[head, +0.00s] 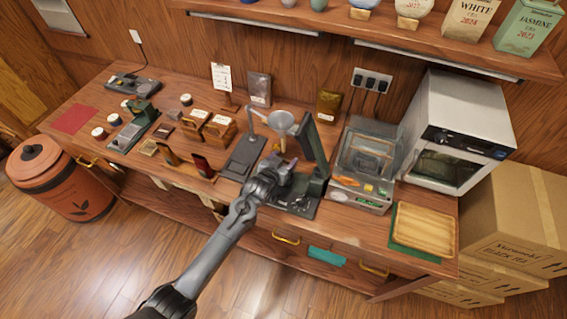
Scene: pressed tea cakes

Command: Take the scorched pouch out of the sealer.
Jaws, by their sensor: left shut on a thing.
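My left gripper (279,163) is in the middle of the bench, at the front of a dark device with a tall green upright (316,150). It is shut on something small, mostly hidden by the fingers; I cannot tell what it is. To the right stands a grey machine with a clear lid (368,150), which looks like a sealer. Its lid appears closed, with something brown and orange showing inside. I cannot make out a scorched pouch for certain. My right gripper is not in view.
A funnel on a stand (282,122) is just behind my left gripper. A silver pouch (259,88) and a brown-gold pouch (328,104) stand at the wall. A wooden tray (424,230) lies at the right end. Wooden boxes (219,130) and small tins crowd the left.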

